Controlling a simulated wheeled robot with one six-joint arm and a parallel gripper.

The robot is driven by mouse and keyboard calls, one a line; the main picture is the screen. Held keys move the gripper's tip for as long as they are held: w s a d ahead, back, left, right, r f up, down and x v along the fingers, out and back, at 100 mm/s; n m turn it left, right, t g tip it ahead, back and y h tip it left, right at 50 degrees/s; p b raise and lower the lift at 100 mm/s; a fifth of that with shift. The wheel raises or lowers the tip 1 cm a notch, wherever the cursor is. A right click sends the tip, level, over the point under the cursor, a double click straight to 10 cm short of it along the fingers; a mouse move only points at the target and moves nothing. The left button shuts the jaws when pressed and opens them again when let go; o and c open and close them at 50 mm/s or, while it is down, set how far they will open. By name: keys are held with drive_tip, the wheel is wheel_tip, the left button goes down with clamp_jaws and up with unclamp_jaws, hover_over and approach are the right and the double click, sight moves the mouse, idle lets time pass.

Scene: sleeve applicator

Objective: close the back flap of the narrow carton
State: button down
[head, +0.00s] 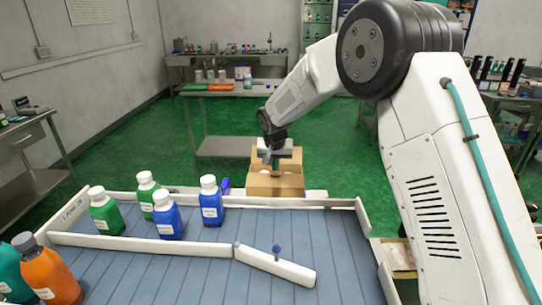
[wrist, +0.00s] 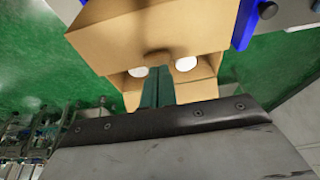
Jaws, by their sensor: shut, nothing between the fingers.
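The narrow carton (head: 275,188) is an open brown box beyond the conveyor in the head view. Brown panels rise behind my gripper there; I cannot tell which is the back flap. In the wrist view a broad brown carton panel (wrist: 150,30) fills the top, and another brown panel (wrist: 200,90) shows behind my fingers. Two white round caps (wrist: 137,71) (wrist: 186,63) show in the carton between these panels. My gripper (head: 276,164) is shut and empty at the carton's opening, its dark green fingers (wrist: 165,75) pointing into it. Contact with the panels is unclear.
A railed conveyor (head: 190,262) with green, blue and orange bottles lies in front of the carton. A blue part (head: 225,186) stands left of it. A steel table (head: 232,90) with orange and green trays is behind. Green floor around is open.

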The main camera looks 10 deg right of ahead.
drive_tip(key=shift+f, duration=0.3)
